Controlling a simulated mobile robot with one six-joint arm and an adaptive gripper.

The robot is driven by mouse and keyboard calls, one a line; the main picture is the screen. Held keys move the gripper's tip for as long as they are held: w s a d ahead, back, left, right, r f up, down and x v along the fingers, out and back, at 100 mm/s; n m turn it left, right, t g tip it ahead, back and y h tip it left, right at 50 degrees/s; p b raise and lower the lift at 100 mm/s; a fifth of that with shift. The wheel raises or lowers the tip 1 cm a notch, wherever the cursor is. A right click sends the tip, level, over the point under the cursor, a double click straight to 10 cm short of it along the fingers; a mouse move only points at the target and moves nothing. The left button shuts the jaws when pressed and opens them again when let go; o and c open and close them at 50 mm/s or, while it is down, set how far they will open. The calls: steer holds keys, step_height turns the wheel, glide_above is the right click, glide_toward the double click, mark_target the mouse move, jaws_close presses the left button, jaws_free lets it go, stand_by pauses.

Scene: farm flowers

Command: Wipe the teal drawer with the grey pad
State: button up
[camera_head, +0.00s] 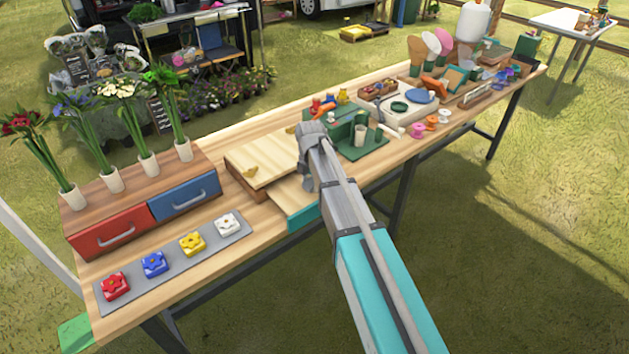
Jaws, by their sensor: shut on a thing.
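The teal drawer (303,217) is in the front edge of the long wooden table. It stands out a little, with its teal front and a wooden top strip in view. My gripper (308,182) is above the table, just behind the drawer and beside a light wooden board. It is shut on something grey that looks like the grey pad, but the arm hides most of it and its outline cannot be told. I cannot tell whether it touches anything below.
A red drawer (112,232) and a blue drawer (185,196) sit under several flower vases at left. A grey mat (208,257) with coloured flower blocks lies in front. A light wooden board (262,155) lies left of my gripper. Green trays (372,143) and tools crowd the right.

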mark_target(297, 196)
steer(key=shift+s+a, duration=0.4)
steer(key=shift+a, duration=0.15)
steer(key=shift+s+a+f, duration=0.1)
steer(key=shift+s+a, duration=0.55)
steer(key=shift+a, duration=0.2)
steer(key=shift+s+a, duration=0.6)
steer(key=shift+a, duration=0.2)
steer(key=shift+w+r+p, duration=0.1)
steer(key=shift+r+p, duration=2.75)
steer(key=shift+r, duration=0.15)
steer(key=shift+r, duration=0.1)
steer(key=shift+r+p, duration=1.4)
steer(key=shift+p, duration=0.15)
